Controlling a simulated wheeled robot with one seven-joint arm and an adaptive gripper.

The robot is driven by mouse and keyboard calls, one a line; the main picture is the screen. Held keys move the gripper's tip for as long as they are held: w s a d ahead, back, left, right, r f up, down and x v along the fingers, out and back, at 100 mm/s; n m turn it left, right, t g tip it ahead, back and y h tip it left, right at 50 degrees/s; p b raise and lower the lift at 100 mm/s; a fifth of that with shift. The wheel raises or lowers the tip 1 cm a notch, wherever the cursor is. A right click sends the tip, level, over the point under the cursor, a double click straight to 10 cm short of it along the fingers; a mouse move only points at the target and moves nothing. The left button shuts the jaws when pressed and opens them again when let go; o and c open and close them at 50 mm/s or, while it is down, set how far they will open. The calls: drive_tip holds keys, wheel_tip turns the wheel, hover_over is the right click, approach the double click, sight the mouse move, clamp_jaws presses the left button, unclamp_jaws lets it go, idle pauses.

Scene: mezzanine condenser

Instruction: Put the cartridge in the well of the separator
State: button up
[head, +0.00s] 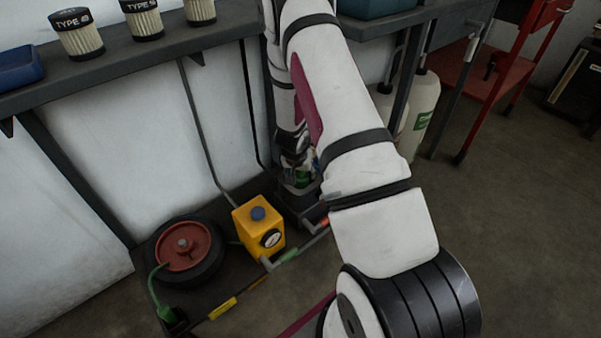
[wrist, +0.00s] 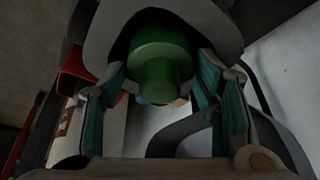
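Three pale pleated cartridges with dark labelled caps (head: 78,33) (head: 142,18) (head: 200,10) stand on the shelf at the upper left in the head view. A dark boxy unit (head: 298,205), perhaps the separator, sits low against the wall. My gripper (head: 297,172) is down at its top, partly hidden by my arm. In the wrist view a green knob-like part (wrist: 159,67) lies between the teal-padded fingers of my gripper (wrist: 162,92). The fingers are apart, with gaps showing beside the green part. I cannot tell what it belongs to, and the well is not visible.
A yellow box (head: 259,228) with a blue cap and gauge stands left of the dark unit. A red-hubbed black wheel (head: 184,246) is farther left. The shelf (head: 125,62) overhangs the wall, with a blue tray (head: 18,68). Open floor (head: 510,230) lies right.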

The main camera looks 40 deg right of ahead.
drive_tip(key=shift+o, duration=0.3)
drive_tip(key=s+a+r+n+y+p, duration=0.15)
drive_tip(key=a+r, duration=0.25)
drive_tip(key=r, duration=0.4)
drive_tip(key=a+r+t+y+p, duration=0.1)
drive_tip(key=a+r+p, duration=0.1)
drive_tip(key=a+r, duration=0.45)
drive_tip(key=s+a+r+n+y+p, duration=0.1)
drive_tip(key=a+r+p, duration=0.15)
drive_tip(key=r, duration=0.65)
drive_tip(key=s+a+r+n+y, duration=0.25)
drive_tip(key=s+a+r, duration=0.45)
drive_tip(key=a+r, duration=0.4)
drive_tip(key=s+r+n+g+h, duration=0.1)
drive_tip(key=s+r, duration=0.4)
drive_tip(key=s, duration=0.9)
drive_tip(key=s+r+n+g+h, duration=0.1)
drive_tip(key=s+r+n, duration=0.3)
drive_tip(key=s, duration=1)
drive_tip(key=shift+s+a+r+g+b, duration=0.25)
drive_tip(key=shift+a+r+g+b, duration=0.15)
drive_tip(key=shift+g, duration=0.4)
